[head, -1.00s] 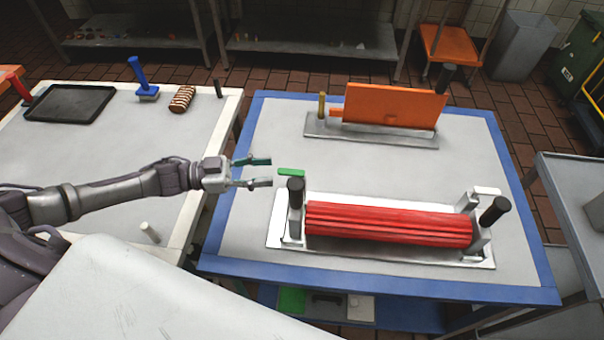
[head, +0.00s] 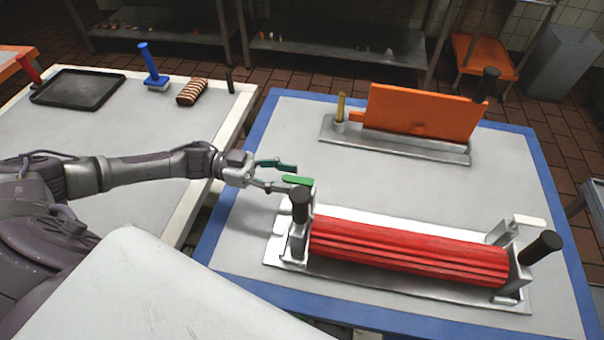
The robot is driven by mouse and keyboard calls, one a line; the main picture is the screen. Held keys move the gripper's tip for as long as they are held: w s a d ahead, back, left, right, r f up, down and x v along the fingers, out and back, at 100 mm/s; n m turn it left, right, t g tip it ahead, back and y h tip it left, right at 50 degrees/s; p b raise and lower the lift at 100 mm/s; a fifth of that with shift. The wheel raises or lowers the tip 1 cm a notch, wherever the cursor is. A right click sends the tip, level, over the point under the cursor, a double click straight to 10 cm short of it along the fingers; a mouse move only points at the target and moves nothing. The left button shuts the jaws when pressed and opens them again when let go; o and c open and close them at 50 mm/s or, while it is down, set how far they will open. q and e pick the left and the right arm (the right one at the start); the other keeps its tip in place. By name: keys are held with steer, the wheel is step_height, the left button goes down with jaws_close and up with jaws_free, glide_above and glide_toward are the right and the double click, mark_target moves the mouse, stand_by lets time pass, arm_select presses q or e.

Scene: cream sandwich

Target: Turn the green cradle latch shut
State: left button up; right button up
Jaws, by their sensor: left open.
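The green latch (head: 298,181) is a short flat bar on top of the left end post of the metal cradle (head: 275,249). It points to the left, out towards my gripper. A red ridged roller (head: 410,250) lies in the cradle, with a black handle at each end. My left gripper (head: 292,179) is open at the left end of the latch. One finger is behind the latch and the other is in front of it, close to the post; I cannot tell whether either touches. My right gripper is not in view.
An orange upright plate (head: 415,118) on a metal base with a yellow peg (head: 340,106) stands at the back of the blue-edged table (head: 222,186). The table's middle is clear. A side table (head: 110,130) at left holds a dark tray (head: 78,88), a blue-handled tool (head: 152,70) and a striped roll (head: 193,91).

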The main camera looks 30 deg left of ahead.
mark_target(302, 180)
arm_select(q)
steer(key=shift+p+x, duration=0.3)
steer(key=shift+x, duration=1.75)
jaws_close()
